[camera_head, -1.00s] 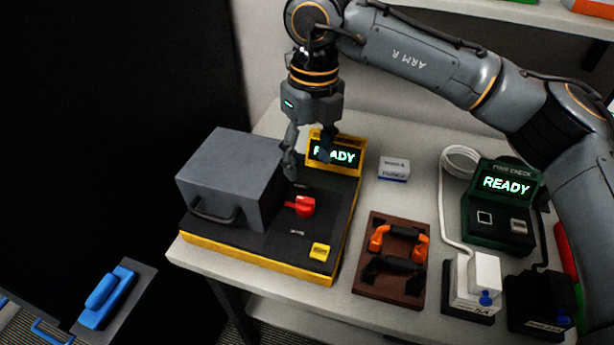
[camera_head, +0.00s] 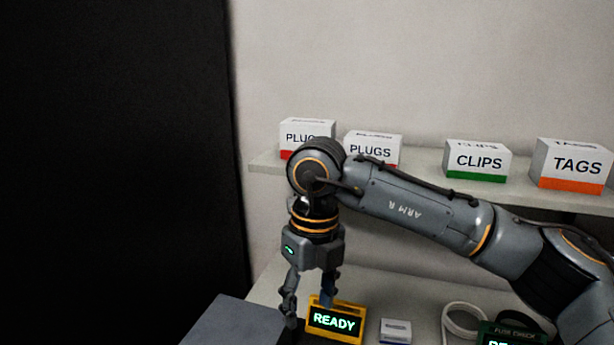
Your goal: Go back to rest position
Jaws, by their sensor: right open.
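My right gripper (camera_head: 309,314) points down above the back of the workbench, beside the yellow-framed READY display (camera_head: 334,320). Its fingers are spread with nothing between them. My right arm, marked ARM R, comes in from the right and crosses in front of the shelf. My left gripper is out of view.
The grey box (camera_head: 235,325) is at the bottom edge, left of the gripper. A small white box (camera_head: 395,331), a coiled white cable (camera_head: 462,318) and a green checker (camera_head: 512,334) are to the right. The shelf (camera_head: 430,182) holds boxes labelled PLUGS, CLIPS (camera_head: 478,162) and TAGS (camera_head: 570,166).

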